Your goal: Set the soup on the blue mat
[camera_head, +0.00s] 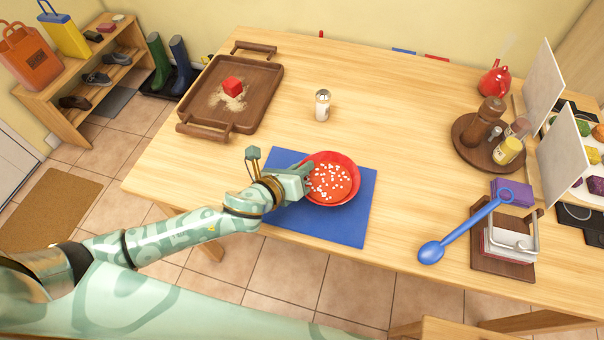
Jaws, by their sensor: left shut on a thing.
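The soup is in a red bowl (334,196), orange-red with several small white pieces on it. The bowl is over the blue mat (345,231) at the front edge of the wooden table; I cannot tell whether it rests on the mat or is held just above it. My left gripper (305,176) is shut on the left side of the bowl's rim. The fingertips are partly hidden by the hand. The bowl looks about level. My right gripper is not in view.
A brown tray (256,100) with a red block stands at the back left. A salt shaker (322,106) stands behind the mat. A blue spoon (464,230) and a napkin holder (510,241) are at the right. The table between is clear.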

